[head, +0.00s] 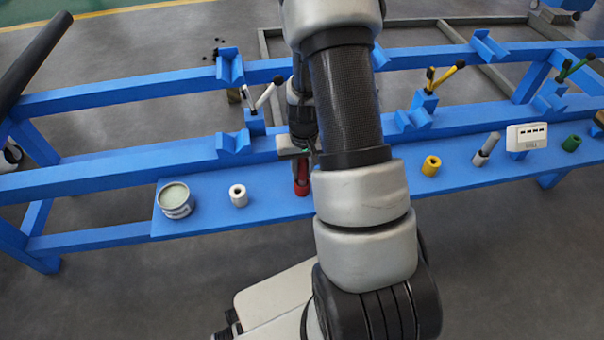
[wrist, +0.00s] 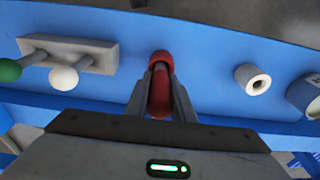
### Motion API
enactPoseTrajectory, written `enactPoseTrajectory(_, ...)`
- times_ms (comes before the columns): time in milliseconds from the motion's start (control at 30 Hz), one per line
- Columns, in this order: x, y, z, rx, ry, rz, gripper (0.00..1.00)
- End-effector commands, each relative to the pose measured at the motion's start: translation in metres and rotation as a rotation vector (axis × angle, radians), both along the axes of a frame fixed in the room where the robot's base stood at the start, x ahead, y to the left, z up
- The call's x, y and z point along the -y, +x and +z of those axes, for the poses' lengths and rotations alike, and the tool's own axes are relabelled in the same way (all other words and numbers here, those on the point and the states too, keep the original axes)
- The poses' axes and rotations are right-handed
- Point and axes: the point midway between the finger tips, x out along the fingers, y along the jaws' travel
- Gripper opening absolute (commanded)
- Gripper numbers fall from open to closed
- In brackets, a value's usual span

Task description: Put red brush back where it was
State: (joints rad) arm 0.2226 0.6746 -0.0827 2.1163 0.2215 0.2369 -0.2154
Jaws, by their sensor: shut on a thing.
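The red brush (wrist: 160,95) is between the fingers of my gripper (wrist: 160,90) in the wrist view, and the fingers are shut on it. A red cylindrical holder (wrist: 160,58) stands on the blue shelf just at the fingertips. The brush end overlaps the holder in the picture; I cannot tell how deep it sits in it. In the head view the red holder (head: 302,187) shows below my gripper (head: 301,165), left of my arm. The brush itself is mostly hidden there by my gripper.
On the blue shelf (head: 270,200) stand a white holder (head: 238,195) and a can (head: 175,200) to the left, and a yellow holder (head: 431,166) to the right. A pale block with green and white knobs (wrist: 70,60) is close beside in the wrist view. Blue rails run behind.

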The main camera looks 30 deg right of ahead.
Motion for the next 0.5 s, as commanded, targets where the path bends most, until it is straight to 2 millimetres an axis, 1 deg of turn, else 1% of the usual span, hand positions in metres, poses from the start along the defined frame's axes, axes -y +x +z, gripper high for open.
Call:
enactPoseTrajectory(33,0.0,-0.0001,-0.0072,-0.001,0.0,0.0,0.0)
enactPoseTrajectory(267,-0.0003,0.0004,-0.0067,0.001,0.001,0.0,0.0)
enactPoseTrajectory(400,-0.0003,0.0003,-0.0117,0.001,0.001,0.001,0.0)
enactPoseTrajectory(433,-0.0003,0.0003,-0.0104,0.001,0.001,0.001,0.25)
enactPoseTrajectory(500,-0.0005,0.0002,-0.0098,0.0,0.001,0.001,0.37)
